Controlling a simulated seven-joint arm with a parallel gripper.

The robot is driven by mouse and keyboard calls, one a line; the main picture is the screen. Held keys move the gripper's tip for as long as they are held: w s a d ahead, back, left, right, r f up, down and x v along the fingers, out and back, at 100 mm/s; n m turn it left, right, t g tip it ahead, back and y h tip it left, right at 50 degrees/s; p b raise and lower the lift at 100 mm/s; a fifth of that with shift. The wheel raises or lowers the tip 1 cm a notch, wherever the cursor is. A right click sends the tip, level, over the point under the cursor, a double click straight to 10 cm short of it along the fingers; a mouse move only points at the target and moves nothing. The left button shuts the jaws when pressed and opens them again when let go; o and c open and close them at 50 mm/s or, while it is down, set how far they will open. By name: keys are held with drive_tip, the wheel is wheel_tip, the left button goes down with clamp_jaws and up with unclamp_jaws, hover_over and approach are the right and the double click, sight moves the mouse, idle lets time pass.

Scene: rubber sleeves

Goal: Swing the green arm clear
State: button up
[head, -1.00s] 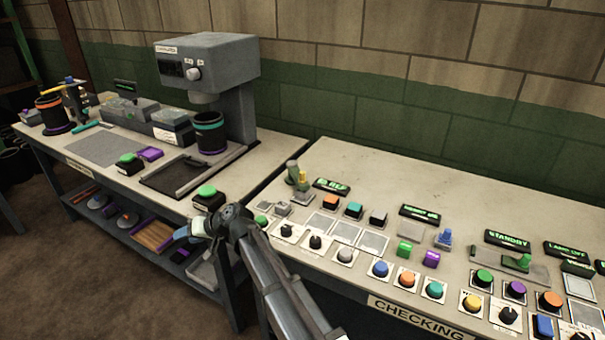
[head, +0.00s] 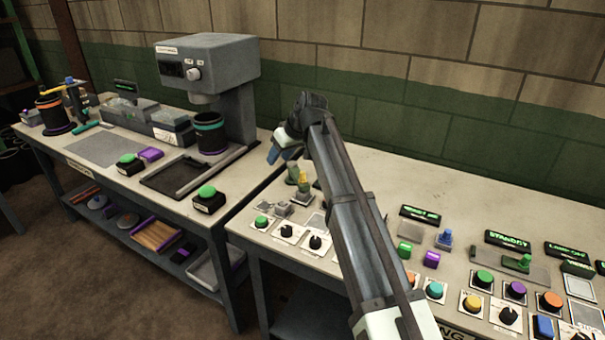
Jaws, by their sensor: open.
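Several green parts could be the green arm, and I cannot tell which is meant. A dull green upright piece (head: 292,173) stands by a yellow one at the back left of the checking table. A green handle (head: 517,262) sits on a grey slotted plate at the right of that table. A teal bar (head: 87,131) lies on the left bench near the orange-banded black cup (head: 52,112). My gripper (head: 275,156) is open, with nothing visible in it. It hangs above the gap between the benches, just up and left of the dull green piece.
A grey press (head: 205,65) with a teal-banded black cup (head: 210,135) under it stands left of my gripper. Buttons, knobs and display signs crowd the checking table's front. My forearm hides some of them. The table's back strip (head: 430,175) is clear.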

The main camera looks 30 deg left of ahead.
drive_tip(key=t+h, duration=0.1)
drive_tip(key=h, duration=0.1)
approach(303, 172)
drive_tip(key=shift+m, duration=0.3)
drive_tip(key=x, duration=1)
drive_tip(key=shift+s, duration=0.15)
drive_tip(key=shift+c, duration=0.3)
clamp_jaws()
